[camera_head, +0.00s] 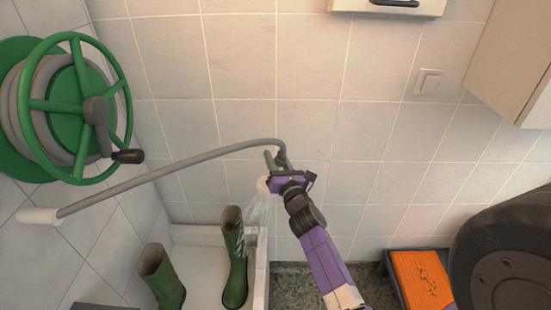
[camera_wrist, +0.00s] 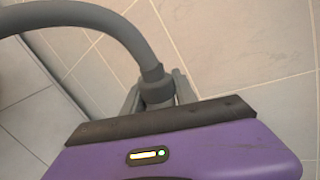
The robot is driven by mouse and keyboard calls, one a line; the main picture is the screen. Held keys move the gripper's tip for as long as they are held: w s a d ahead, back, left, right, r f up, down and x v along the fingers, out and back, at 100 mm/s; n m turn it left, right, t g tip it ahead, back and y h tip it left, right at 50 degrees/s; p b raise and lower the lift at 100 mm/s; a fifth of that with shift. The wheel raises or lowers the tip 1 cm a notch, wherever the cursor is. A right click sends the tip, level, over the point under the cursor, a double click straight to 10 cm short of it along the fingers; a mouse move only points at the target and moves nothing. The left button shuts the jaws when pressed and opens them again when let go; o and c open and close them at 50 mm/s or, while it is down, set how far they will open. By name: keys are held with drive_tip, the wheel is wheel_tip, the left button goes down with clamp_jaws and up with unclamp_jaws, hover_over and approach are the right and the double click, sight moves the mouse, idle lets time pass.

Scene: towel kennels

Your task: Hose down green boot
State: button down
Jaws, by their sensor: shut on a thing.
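Two green boots stand upright in a white basin (camera_head: 200,262) against the tiled wall. One green boot (camera_head: 235,265) is nearer the wall, with pale marks on its upper part. The other green boot (camera_head: 160,278) is at the left front. My gripper (camera_head: 279,172) is shut on the grey hose (camera_head: 190,160), above and right of the boots. Water (camera_head: 258,207) sprays down from the hose end toward the right boot. In the wrist view the hose (camera_wrist: 152,75) rises from between the fingers and curves left. The exact grip point is partly hidden by my gripper's body.
A green hose reel (camera_head: 75,110) with a crank hangs on the left wall, and the hose runs from a white fitting below it. An orange-topped item (camera_head: 421,280) and a large dark rounded object (camera_head: 507,258) stand at right. Cabinets (camera_head: 515,55) are above.

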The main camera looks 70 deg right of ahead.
sight(277, 163)
drive_tip(key=shift+s+a+r+p, duration=0.2)
drive_tip(key=shift+a+r+p, duration=0.1)
drive_tip(key=shift+a+r, duration=0.35)
drive_tip(key=shift+s+a+r+b, duration=0.2)
drive_tip(key=shift+s+a+b, duration=0.15)
drive_tip(key=shift+a, duration=0.35)
idle(0.8)
